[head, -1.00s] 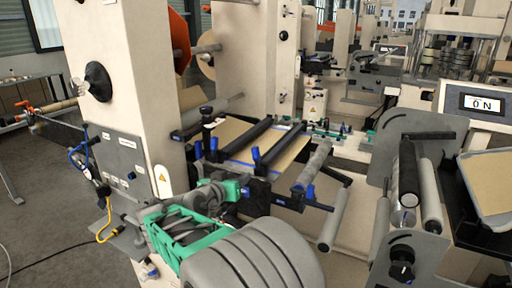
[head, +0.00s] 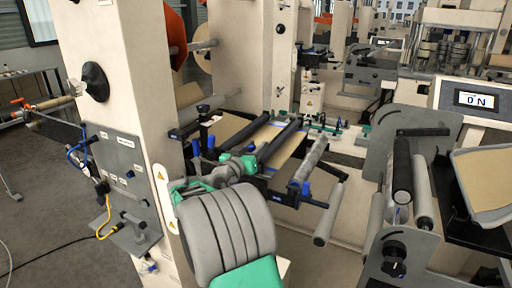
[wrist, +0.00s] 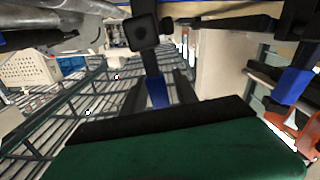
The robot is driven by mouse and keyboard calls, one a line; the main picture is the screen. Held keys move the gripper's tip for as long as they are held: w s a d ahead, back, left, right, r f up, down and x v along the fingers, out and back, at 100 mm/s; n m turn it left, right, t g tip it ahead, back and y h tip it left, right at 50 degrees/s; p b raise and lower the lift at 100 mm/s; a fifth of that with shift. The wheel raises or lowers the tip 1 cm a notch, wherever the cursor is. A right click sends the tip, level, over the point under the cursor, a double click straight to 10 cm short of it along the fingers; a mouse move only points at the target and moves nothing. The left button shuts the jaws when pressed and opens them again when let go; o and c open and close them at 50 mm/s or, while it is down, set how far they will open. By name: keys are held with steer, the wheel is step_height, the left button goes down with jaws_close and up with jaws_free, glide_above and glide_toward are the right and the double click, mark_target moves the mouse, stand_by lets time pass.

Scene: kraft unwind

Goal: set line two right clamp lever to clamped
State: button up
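The splice table (head: 282,158) carries two long black clamp bars (head: 280,143) over tan web. Blue lever parts show at its left front (head: 195,148) and right front (head: 306,188). I cannot tell which is the line two right clamp lever. My gripper (head: 236,166), with green parts, is at the table's front edge, covering the near ends of the bars. In the wrist view, a black lever-like part with a blue section (wrist: 157,92) stands just beyond my wide green finger (wrist: 180,150). Contact and finger opening cannot be made out.
A tall cream column with a grey panel (head: 122,160) stands close on the left. Grey rollers (head: 330,215) and a black-knobbed plate (head: 395,258) lie to the right. A display reading "0 N" (head: 477,100) is at far right.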

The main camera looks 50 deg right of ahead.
jaws_close()
stand_by(1.2)
